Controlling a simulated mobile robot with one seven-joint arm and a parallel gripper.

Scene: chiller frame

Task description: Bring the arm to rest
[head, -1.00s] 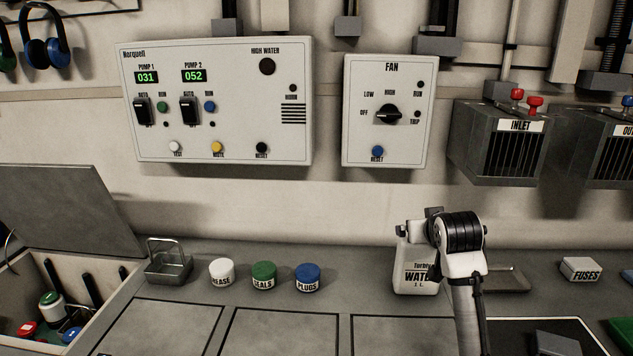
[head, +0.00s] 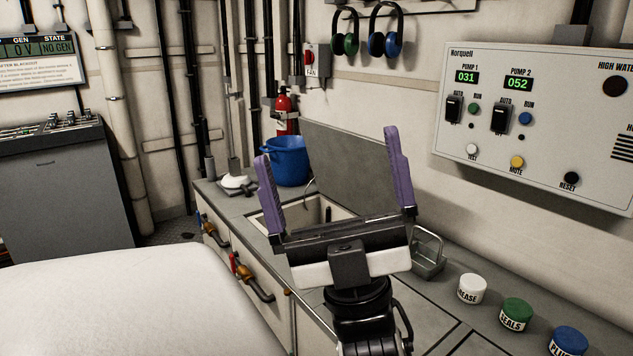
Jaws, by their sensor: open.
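My gripper (head: 335,185) stands in the middle of the head view with its two purple fingers pointing up and wide apart. It is open, and nothing shows between the fingers. It appears in front of the open bin (head: 262,222) in the bench and the bin's raised grey lid (head: 355,165). My wrist runs down below it to the bottom edge of the view. Most of the bin's inside is hidden behind the gripper.
A blue bucket (head: 288,162) and a red extinguisher (head: 286,110) are behind. The pump panel (head: 545,120) hangs at right.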

